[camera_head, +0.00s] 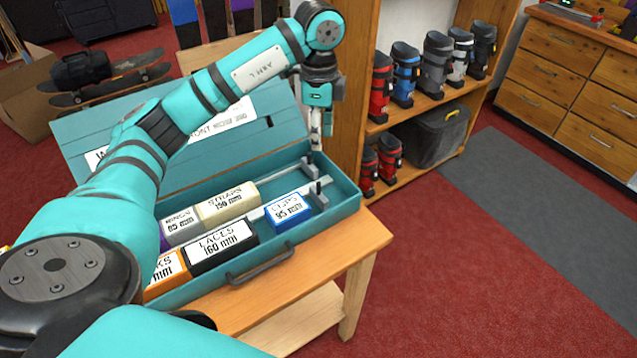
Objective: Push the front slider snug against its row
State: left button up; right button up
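A teal box (345,200) with a raised lid holds two rows of labelled blocks. The front row shows an orange block (168,270), a black laces block (222,246) and a blue clips block (289,209). The front slider (319,191), grey with an upright post, stands just right of the clips block; I cannot tell whether they touch. The rear slider (308,168) stands behind, right of the cream straps block (227,205). My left gripper (321,143) points down above the box's right end, over the sliders, apparently empty; its finger opening is unclear. My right gripper is out of view.
The raised lid (90,140) stands behind the rows, partly hidden by my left arm. A dark handle (260,265) is on the box front. The wooden bench (350,250) is clear right of the box. A shelf with boots (435,65) stands behind right.

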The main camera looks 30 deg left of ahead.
aim_at(318, 183)
pick_arm(q)
notch_tip(318, 183, down, 15)
jog(key=shift+f+p, duration=0.1)
jog(key=shift+p, duration=0.95)
jog(key=shift+c, duration=0.2)
grip_shut()
